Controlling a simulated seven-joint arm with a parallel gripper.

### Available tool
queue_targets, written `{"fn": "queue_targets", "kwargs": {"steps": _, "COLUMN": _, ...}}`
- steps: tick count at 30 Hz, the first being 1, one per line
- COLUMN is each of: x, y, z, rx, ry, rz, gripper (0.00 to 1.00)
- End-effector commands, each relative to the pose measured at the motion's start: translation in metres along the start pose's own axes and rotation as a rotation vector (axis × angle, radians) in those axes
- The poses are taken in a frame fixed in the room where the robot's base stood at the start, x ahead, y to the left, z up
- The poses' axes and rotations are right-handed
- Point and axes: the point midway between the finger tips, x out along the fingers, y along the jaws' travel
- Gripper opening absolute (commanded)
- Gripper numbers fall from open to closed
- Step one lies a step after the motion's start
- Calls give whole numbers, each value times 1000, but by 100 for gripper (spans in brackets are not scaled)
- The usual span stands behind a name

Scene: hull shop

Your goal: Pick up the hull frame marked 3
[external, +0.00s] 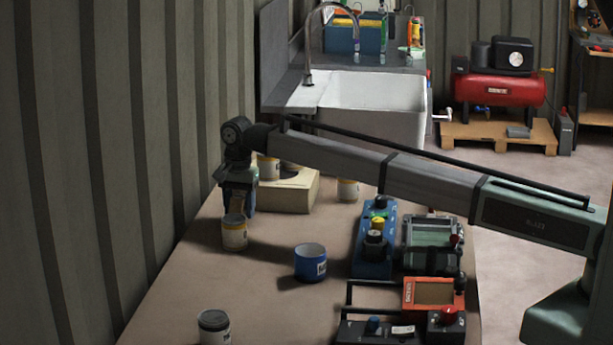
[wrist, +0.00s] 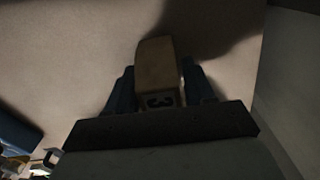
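The hull frame marked 3 (wrist: 156,72) shows in the wrist view as a tan, elongated block with a dark 3 on a pale face. It lies between the two blue fingers of my gripper (wrist: 158,72). The right finger is against or almost against its side, and the left finger is very close. I cannot tell whether they press on it. In the external view my gripper (external: 239,206) points down at the table's left side.
A blue can (external: 310,263), a dark-lidded can (external: 214,327) and control boxes (external: 433,293) stand on the table (external: 265,300). A ribbed wall (external: 120,150) borders the left.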

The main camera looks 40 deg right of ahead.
Motion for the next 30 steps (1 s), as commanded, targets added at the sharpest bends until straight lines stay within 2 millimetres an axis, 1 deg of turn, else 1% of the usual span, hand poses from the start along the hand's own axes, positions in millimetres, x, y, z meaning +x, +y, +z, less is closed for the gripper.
{"fn": "queue_targets", "kwargs": {"steps": 1, "x": 0, "y": 0, "z": 0, "rx": 0, "ry": 0, "rz": 0, "gripper": 48}}
{"fn": "queue_targets", "kwargs": {"steps": 2, "x": 0, "y": 0, "z": 0, "rx": 0, "ry": 0, "rz": 0, "gripper": 45}}
{"fn": "queue_targets", "kwargs": {"steps": 13, "x": 0, "y": 0, "z": 0, "rx": 0, "ry": 0, "rz": 0, "gripper": 10}}
{"fn": "queue_targets", "kwargs": {"steps": 20, "x": -1, "y": 0, "z": 0, "rx": 0, "ry": 0, "rz": 0, "gripper": 10}}
{"fn": "queue_targets", "kwargs": {"steps": 23, "x": -8, "y": 0, "z": 0, "rx": 0, "ry": 0, "rz": -1, "gripper": 10}}
{"fn": "queue_targets", "kwargs": {"steps": 26, "x": -20, "y": 0, "z": 0, "rx": 0, "ry": 0, "rz": -1, "gripper": 10}}
{"fn": "queue_targets", "kwargs": {"steps": 30, "x": -45, "y": -1, "z": 0, "rx": 0, "ry": 0, "rz": -2, "gripper": 10}}
